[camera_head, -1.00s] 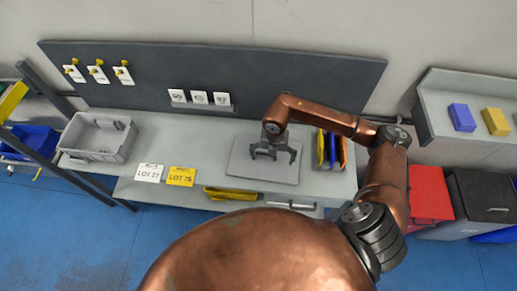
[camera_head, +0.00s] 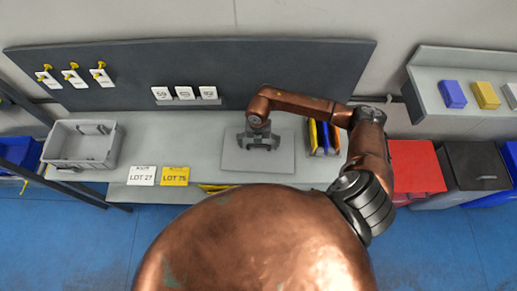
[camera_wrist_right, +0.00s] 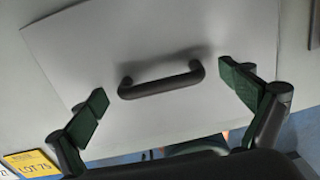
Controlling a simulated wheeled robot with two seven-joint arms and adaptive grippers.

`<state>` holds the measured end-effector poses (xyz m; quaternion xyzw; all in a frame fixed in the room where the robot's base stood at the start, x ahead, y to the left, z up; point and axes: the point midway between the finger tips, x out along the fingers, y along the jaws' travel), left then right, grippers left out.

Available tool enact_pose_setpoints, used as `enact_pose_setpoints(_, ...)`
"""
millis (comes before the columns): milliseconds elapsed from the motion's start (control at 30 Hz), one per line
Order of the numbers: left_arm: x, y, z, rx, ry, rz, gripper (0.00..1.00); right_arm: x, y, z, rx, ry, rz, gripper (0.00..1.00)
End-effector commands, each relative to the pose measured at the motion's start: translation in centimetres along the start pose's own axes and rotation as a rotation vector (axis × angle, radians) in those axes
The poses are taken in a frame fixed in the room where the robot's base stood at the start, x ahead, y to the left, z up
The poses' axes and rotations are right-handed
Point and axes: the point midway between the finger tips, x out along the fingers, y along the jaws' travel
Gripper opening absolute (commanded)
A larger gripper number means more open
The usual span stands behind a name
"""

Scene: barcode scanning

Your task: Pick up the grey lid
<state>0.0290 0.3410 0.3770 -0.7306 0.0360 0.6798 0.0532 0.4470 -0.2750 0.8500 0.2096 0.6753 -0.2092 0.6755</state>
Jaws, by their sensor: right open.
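The grey lid (camera_head: 256,167) lies as a flat plate on the bench top, in the middle of the head view. In the right wrist view the lid (camera_wrist_right: 150,40) fills much of the picture, with a dark bar handle (camera_wrist_right: 160,88) on it. My right gripper (camera_head: 258,143) is over the lid. In the wrist view the two dark green finger pads of this gripper (camera_wrist_right: 168,95) are wide apart, one on either side of the handle, with nothing between them gripped. The height of the fingers above the lid is hard to tell. My left gripper is not in view.
A grey open bin (camera_head: 83,145) stands at the left of the bench. A LOT 27 card (camera_head: 142,175) and a yellow LOT 75 card (camera_head: 175,176) sit at the front edge. Coloured upright items (camera_head: 323,137) stand just right of the lid. A dark panel (camera_head: 290,75) rises behind.

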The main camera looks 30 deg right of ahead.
Motion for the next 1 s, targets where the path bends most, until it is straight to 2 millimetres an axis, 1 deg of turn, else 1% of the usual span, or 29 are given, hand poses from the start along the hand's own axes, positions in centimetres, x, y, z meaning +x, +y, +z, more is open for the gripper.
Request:
enact_pose_setpoints(33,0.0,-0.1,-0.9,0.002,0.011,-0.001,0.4,0.4,0.0,0.0,0.001,0.001,0.0,0.97)
enact_pose_setpoints(100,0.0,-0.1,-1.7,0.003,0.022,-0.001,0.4,0.6,0.0,0.0,0.001,0.0,0.0,0.97)
enact_pose_setpoints(200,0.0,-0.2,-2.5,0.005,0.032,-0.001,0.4,0.6,-0.1,0.0,0.0,0.0,0.0,0.97)
enact_pose_setpoints(267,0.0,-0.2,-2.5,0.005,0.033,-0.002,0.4,0.6,-0.1,0.0,0.001,0.0,0.0,0.96)
enact_pose_setpoints(367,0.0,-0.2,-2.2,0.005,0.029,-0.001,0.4,0.6,-0.1,0.0,0.001,0.0,0.0,0.9)
enact_pose_setpoints(633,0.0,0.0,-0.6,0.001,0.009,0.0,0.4,0.6,-0.1,0.0,0.001,0.0,0.0,0.71)
enact_pose_setpoints(1000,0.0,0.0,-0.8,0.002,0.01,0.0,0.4,0.6,-0.1,0.0,0.001,0.0,0.0,0.46)
